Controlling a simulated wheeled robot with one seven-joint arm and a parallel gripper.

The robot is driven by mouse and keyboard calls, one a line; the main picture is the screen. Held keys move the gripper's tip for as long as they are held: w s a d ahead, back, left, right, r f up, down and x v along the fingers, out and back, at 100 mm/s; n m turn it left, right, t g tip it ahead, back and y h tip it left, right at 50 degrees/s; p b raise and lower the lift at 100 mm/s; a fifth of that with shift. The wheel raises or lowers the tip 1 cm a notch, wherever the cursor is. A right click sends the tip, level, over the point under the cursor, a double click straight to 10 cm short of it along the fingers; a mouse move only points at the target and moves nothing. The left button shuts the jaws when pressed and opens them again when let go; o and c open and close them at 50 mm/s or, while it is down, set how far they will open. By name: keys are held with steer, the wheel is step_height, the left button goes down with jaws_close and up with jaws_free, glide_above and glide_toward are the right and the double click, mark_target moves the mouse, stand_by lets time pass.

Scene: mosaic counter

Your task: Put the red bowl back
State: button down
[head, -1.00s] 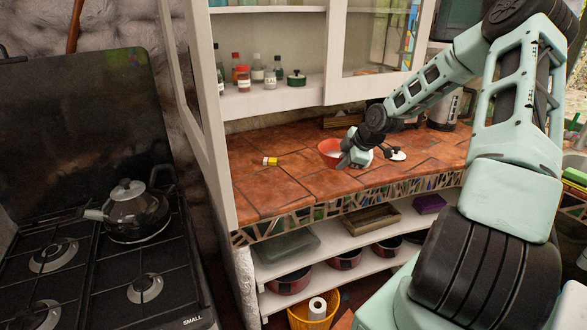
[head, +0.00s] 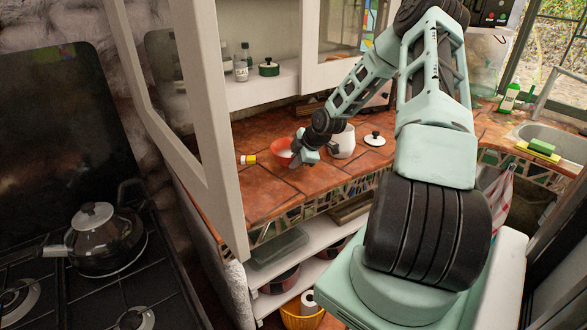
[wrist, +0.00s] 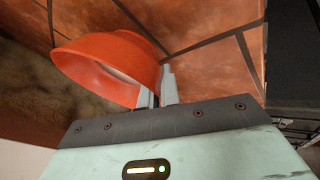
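The red bowl (head: 281,152) is over the tiled counter, between the small yellow-and-red item and the white pot. It fills the upper left of the wrist view (wrist: 105,62). My gripper (head: 295,159) is at the bowl's near right side. In the wrist view, my two grey fingers (wrist: 157,92) are close together with the bowl's rim between them, so the gripper is shut on the rim. I cannot tell whether the bowl's base touches the counter.
A white pot (head: 344,143) stands just right of my gripper, with a lid (head: 375,139) beside it. A yellow-and-red item (head: 248,159) lies left of the bowl. Open cabinet shelves (head: 290,84) are above, and a lower shelf (head: 322,238) holds bowls. The front counter tiles (head: 290,190) are clear.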

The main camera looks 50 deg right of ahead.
steer(key=shift+f+p, duration=0.35)
steer(key=shift+f, duration=1.35)
steer(key=shift+f, duration=0.15)
steer(key=c, duration=1.6)
jaws_free()
steer(key=b+v, duration=0.1)
steer(key=v, duration=1.1)
